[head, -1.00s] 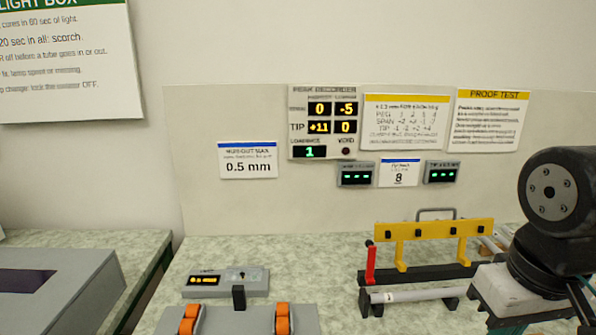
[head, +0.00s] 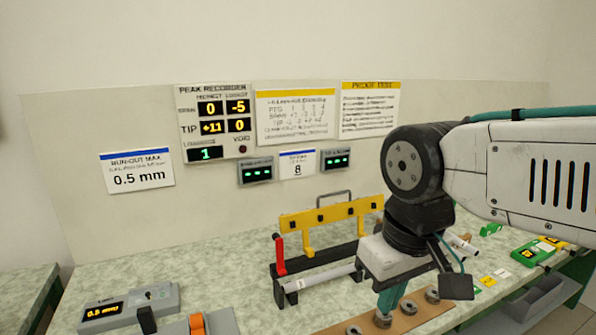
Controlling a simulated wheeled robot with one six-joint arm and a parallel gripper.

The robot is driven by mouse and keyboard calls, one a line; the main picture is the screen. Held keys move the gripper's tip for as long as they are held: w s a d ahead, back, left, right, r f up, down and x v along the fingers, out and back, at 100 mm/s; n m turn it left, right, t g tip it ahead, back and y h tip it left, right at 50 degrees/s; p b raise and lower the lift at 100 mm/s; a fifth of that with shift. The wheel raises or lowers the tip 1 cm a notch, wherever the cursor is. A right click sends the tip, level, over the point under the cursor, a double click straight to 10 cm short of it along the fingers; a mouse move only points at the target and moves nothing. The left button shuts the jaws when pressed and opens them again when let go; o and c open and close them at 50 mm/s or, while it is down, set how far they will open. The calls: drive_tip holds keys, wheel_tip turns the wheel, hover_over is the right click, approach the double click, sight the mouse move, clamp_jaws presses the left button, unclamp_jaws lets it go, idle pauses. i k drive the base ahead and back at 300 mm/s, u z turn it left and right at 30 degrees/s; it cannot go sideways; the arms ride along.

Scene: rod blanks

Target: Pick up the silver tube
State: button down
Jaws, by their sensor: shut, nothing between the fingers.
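A pale grey, silver-looking tube (head: 325,279) lies level along the front of a black stand with a yellow bar (head: 335,213) above it. Its right end is hidden behind my arm's wrist. My gripper (head: 386,304) points down at the right of the stand, with teal fingers below a white block. The fingers are shut and empty, apart from the tube and to its right. Another pale tube end (head: 461,243) shows to the right of my wrist; I cannot tell whether it is part of a separate tube.
A brown board with grey rings (head: 408,303) lies below and right of my gripper. A red lever (head: 280,254) stands at the stand's left end. A grey device with orange rollers (head: 197,323) is at the front left. Green and yellow items (head: 538,250) lie at the right.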

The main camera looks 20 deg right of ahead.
sight(307, 282)
drive_tip(key=u, duration=3.15)
drive_tip(key=k, duration=1.2)
drive_tip(key=z, duration=2.05)
